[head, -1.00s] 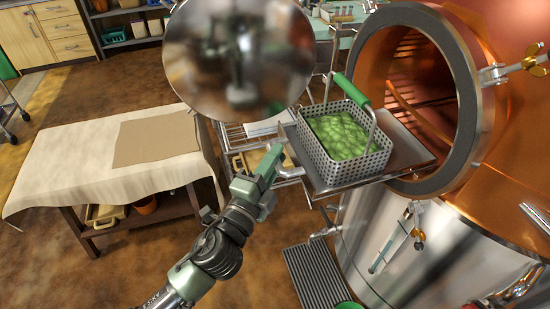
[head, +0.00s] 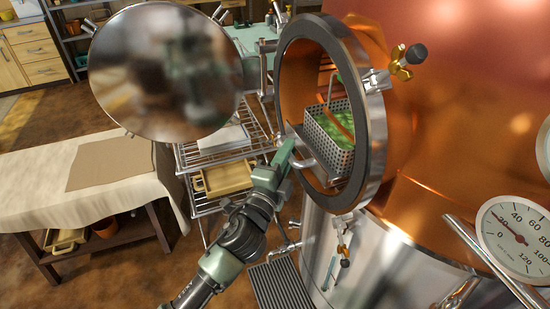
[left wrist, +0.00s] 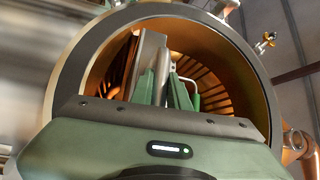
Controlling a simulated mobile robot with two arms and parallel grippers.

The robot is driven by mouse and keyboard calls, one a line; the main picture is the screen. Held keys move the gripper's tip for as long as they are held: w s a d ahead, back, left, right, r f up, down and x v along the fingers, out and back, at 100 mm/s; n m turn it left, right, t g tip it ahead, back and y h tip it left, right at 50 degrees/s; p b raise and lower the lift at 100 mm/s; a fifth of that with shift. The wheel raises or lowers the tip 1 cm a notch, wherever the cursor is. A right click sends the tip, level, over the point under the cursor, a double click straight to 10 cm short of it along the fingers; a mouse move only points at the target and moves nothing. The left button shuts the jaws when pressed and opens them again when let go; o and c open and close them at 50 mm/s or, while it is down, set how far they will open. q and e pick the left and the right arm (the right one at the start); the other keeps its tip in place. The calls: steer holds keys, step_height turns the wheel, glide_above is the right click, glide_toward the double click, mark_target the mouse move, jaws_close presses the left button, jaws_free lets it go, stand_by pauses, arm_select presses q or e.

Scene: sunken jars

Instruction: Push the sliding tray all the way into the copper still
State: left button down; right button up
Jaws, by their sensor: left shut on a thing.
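The copper still (head: 425,150) stands on the right with its round grey-rimmed mouth open. The sliding tray (head: 300,143) lies mostly inside the mouth, its front edge and handle near the rim. A perforated metal basket (head: 338,158) with green contents and a green-gripped handle rides on it, inside the mouth and partly hidden by the rim. My left gripper (head: 289,155) is shut on the tray's handle (head: 305,167) at the mouth. In the left wrist view, the gripper's fingers (left wrist: 160,85) point into the still's mouth (left wrist: 222,45). My right gripper is not in view.
The round polished door (head: 165,75) hangs open to the left of the mouth. A wire rack (head: 215,160) with a yellow tray stands below it. A cloth-covered table (head: 80,180) is at left. A pressure gauge (head: 515,235) is at lower right.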

mark_target(318, 143)
arm_select(q)
steer(key=d, duration=0.2)
steer(key=w+d+b, duration=0.1)
steer(key=d, duration=0.2)
steer(key=shift+w+d+f+b, duration=0.15)
steer(key=shift+w+d+b, duration=0.15)
steer(key=shift+w, duration=0.05)
steer(key=shift+w+d, duration=0.2)
steer(key=shift+d, duration=0.5)
steer(key=c, duration=1.4)
jaws_free()
steer(key=shift+d, duration=0.1)
steer(key=shift+o, duration=0.2)
steer(key=shift+w+d, duration=0.1)
steer(key=shift+d, duration=0.05)
